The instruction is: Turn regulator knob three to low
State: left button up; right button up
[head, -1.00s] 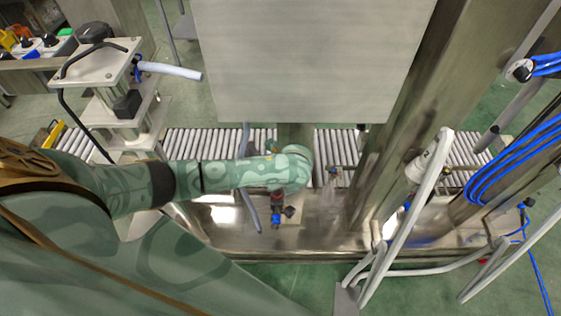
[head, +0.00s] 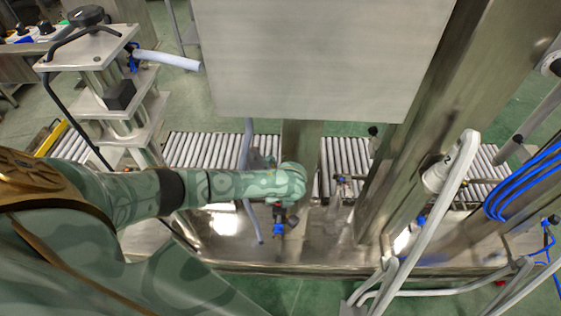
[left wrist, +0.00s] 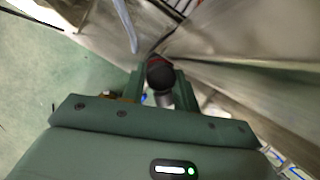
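My left gripper (left wrist: 160,88) has a green finger on each side of a dark round knob with a red band (left wrist: 160,74) in the left wrist view. The knob fills most of the gap, and I cannot tell whether the fingers press on it. In the head view my left arm reaches in from the left and its rounded wrist hides the gripper. A small fitting with a blue part (head: 278,228) shows just below that wrist. Another small fitting (head: 342,180) is to its right. No number or low mark is readable. My right gripper is not in view.
A large grey panel (head: 315,60) hangs above the arm. A steel post (head: 440,110) and pale pipes (head: 425,220) stand to the right. Roller conveyors (head: 200,150) run behind, and a stand with plates (head: 90,50) is at the left.

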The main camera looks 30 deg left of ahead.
pick_arm(q)
jog(key=shift+c, duration=1.1)
jog(key=shift+r+n+p, duration=0.2)
jog(key=shift+n+p, duration=0.1)
jog(key=shift+p, duration=0.1)
jog(key=shift+d+n+p, duration=0.1)
jog(key=shift+n+p, duration=0.3)
jog(key=shift+n, duration=0.1)
jog(key=shift+f, duration=0.2)
jog(key=o, duration=0.7)
